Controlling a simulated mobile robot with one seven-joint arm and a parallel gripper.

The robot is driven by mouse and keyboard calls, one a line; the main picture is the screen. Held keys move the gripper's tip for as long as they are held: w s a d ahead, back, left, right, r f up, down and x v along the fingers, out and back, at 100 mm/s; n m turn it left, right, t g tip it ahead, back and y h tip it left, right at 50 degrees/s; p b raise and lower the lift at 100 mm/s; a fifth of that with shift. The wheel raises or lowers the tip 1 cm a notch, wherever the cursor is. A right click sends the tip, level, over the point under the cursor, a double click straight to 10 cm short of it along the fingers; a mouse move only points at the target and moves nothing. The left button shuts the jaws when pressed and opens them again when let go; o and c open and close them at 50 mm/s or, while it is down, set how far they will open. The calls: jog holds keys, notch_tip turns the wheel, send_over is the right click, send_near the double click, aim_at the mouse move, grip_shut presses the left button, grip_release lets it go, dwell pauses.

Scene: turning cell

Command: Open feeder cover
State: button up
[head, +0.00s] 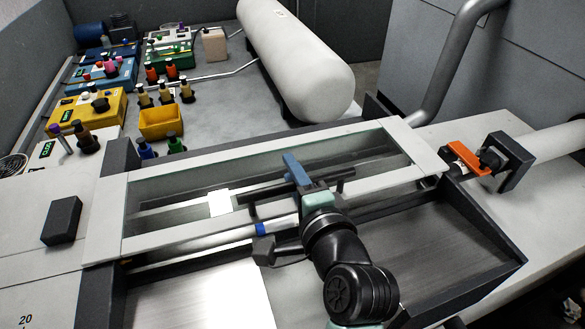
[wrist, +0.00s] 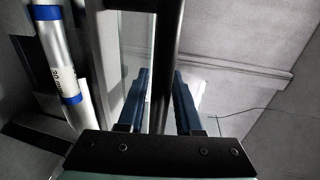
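The feeder cover (head: 160,243), a long light-grey frame with a clear window, lies down over the dark feeder trough. A dark handle bar (head: 262,190) runs lengthwise above its window. My gripper (head: 298,172) reaches across the cover from the front, its blue fingers at the middle of the bar. In the wrist view, my gripper (wrist: 162,80) has one finger on each side of the handle bar (wrist: 167,35). My wrist and gripper hide part of the window and front rail.
A silvery bar with blue bands (wrist: 58,60) lies left of my fingers in the wrist view. An orange handle (head: 467,158) stands at the feeder's right end. Behind are a large white cylinder (head: 297,60), a yellow bin (head: 160,123) and several coloured boxes. A black block (head: 62,220) sits left.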

jog(key=shift+w, duration=0.1)
grip_shut()
dwell(1.4)
